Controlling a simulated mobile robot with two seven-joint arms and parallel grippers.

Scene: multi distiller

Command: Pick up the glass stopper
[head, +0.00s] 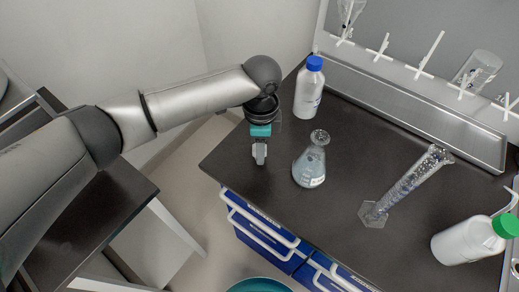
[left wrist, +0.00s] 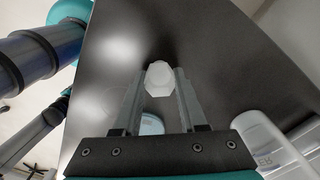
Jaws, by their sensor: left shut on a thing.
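My left gripper (head: 259,153) is above the left part of the dark bench, left of the conical flask (head: 308,168), with its fingers pointing down. In the left wrist view its two fingers (left wrist: 160,88) are closed on a whitish, many-sided piece, the glass stopper (left wrist: 159,77), at their tips. In the head view the stopper is too small to make out. The flask stands upright, apart from the gripper, with bluish-grey contents. My right gripper is not in view.
A blue-capped bottle (head: 309,90) stands behind the flask. A tall glass cylinder (head: 402,187) stands to the right, and a green-capped white bottle (head: 466,240) is near the right edge. A metal trough (head: 420,112) and a drying rack (head: 428,52) line the back.

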